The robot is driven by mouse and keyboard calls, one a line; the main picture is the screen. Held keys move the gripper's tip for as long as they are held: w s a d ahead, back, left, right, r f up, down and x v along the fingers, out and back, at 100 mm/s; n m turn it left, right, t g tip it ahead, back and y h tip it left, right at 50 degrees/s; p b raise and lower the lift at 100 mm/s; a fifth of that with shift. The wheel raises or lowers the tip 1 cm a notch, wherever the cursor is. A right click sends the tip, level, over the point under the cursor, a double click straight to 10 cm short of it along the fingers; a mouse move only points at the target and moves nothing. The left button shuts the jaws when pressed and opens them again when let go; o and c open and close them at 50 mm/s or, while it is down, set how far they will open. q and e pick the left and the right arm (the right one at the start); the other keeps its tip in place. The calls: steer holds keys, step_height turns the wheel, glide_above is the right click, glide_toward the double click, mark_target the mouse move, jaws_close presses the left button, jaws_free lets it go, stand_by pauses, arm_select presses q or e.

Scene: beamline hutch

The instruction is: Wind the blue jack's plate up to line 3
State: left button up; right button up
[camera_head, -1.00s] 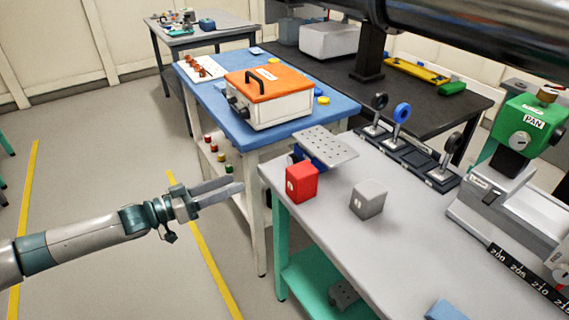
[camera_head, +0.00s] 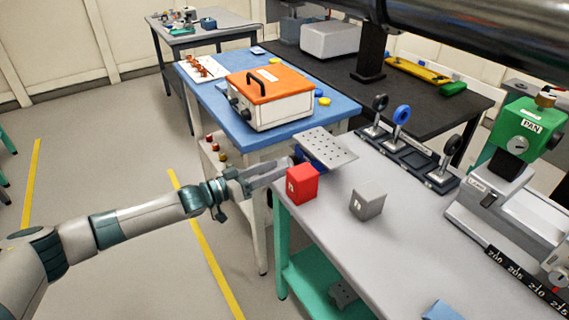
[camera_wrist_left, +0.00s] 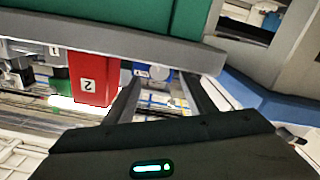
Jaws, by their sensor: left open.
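The blue jack (camera_head: 312,160) stands at the far left corner of the grey table. Its perforated grey plate (camera_head: 326,144) sits on top and hides much of its body. My left gripper (camera_head: 283,170) is open and empty, its fingers pointing at the jack's left side, behind the red block. No numbered lines on the jack are readable. My right gripper is not in view.
A red block (camera_head: 301,186) stands close to the gripper and jack; it also shows in the left wrist view (camera_wrist_left: 88,80). A grey block (camera_head: 368,202) is to its right. A rack with ring holders (camera_head: 410,160) lies behind. The blue table (camera_head: 210,98) borders the left.

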mark_target(290, 162)
arm_select(q)
steer(key=shift+x, duration=2)
steer(key=c, duration=1)
